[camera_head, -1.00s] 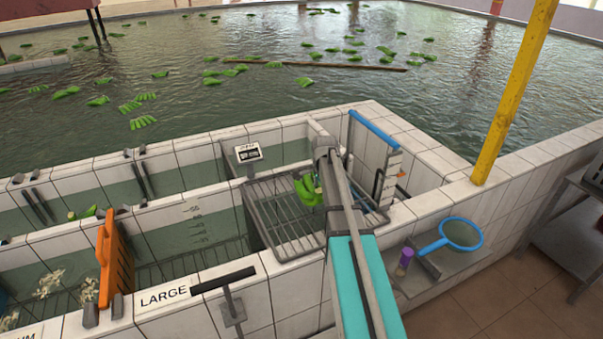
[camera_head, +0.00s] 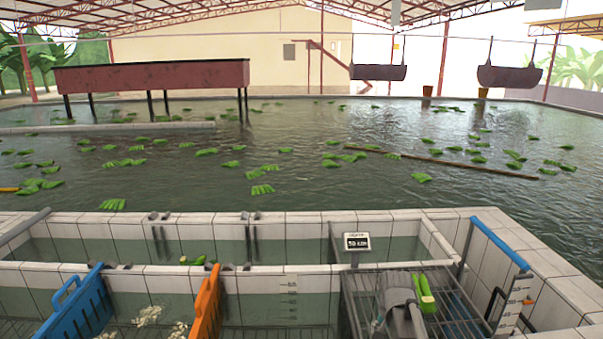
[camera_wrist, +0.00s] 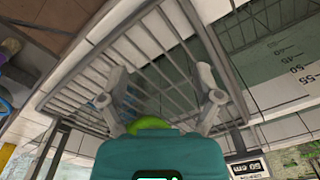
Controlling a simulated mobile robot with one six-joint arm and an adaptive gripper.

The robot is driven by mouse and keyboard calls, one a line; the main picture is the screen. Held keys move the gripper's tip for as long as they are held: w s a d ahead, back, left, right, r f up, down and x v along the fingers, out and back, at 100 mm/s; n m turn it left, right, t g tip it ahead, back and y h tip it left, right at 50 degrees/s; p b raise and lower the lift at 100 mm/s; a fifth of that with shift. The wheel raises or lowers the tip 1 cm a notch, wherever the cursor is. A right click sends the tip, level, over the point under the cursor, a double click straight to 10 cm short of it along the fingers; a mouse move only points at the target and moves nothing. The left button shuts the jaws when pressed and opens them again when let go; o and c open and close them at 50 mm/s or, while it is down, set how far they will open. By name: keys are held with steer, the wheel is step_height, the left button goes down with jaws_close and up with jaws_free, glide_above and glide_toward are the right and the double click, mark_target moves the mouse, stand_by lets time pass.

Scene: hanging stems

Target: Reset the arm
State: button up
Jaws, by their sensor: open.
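My gripper (camera_wrist: 161,97) shows in the wrist view with its two grey fingers spread apart and nothing between the tips. It hangs over a metal wire rack (camera_wrist: 150,45). A green banana cluster (camera_wrist: 150,125) shows partly just beyond the teal gripper body, which hides the rest. In the head view the green bananas (camera_head: 427,295) are at the rack (camera_head: 465,290), just right of a grey part of my arm. That view does not show the fingers clearly.
A scale display (camera_head: 357,241) stands at the rack's back left. A blue-topped rail (camera_head: 498,243) is on the right. Orange (camera_head: 206,305) and blue (camera_head: 80,310) dividers stand in the tiled troughs at left. Green clusters float in the large pool (camera_head: 300,185) behind.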

steer(key=s+a+n, duration=0.6)
steer(key=s, duration=0.2)
steer(key=shift+s+a+f, duration=0.15)
steer(key=shift+s+a, duration=0.15)
